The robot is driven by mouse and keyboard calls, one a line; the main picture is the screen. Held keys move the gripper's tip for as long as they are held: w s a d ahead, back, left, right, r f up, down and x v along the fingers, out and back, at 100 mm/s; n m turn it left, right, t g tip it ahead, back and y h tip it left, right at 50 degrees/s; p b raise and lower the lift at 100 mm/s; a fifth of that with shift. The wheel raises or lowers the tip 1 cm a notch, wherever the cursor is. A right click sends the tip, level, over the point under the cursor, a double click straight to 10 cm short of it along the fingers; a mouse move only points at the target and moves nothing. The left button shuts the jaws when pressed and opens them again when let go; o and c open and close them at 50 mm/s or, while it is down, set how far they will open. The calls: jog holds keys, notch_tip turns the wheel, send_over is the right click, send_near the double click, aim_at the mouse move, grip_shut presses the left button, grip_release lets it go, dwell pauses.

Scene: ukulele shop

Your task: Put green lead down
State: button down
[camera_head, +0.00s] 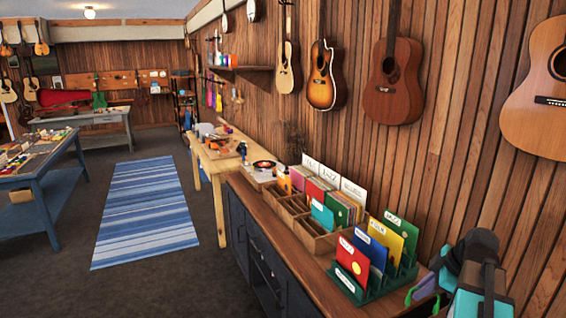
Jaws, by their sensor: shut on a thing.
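My gripper (422,290) is at the bottom right, low beside the right end of the wooden counter. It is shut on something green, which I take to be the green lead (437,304). Only small bits of green show at the fingers. The rest of the lead is hidden by the gripper and the picture's lower edge. Whether it touches anything below, I cannot tell.
A green rack (378,292) of coloured record sleeves stands on the counter (290,226) just left of my gripper. Wooden record bins (318,240) stand beyond it. Guitars hang on the wall behind. Open floor with a blue striped rug (146,212) lies to the left.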

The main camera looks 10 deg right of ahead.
jog(key=w+a+r+m+h+b, duration=0.1)
jog(key=w+a+m, duration=0.3)
jog(key=a, duration=0.6)
jog(key=w+a+r+m+h+b, duration=0.1)
jog(key=w+a, duration=0.4)
jog(key=a, duration=0.6)
jog(key=w+a+r+m+h+b, duration=0.1)
jog(key=w+a+m+h+b, duration=0.1)
jog(key=a+m, duration=0.4)
jog(key=shift+w+a+m+h+b, duration=0.5)
jog(key=shift+w+a, duration=0.8)
jog(key=shift+a, duration=1.2)
jog(key=shift+d, duration=0.15)
jog(key=d, duration=0.6)
jog(key=shift+d, duration=0.35)
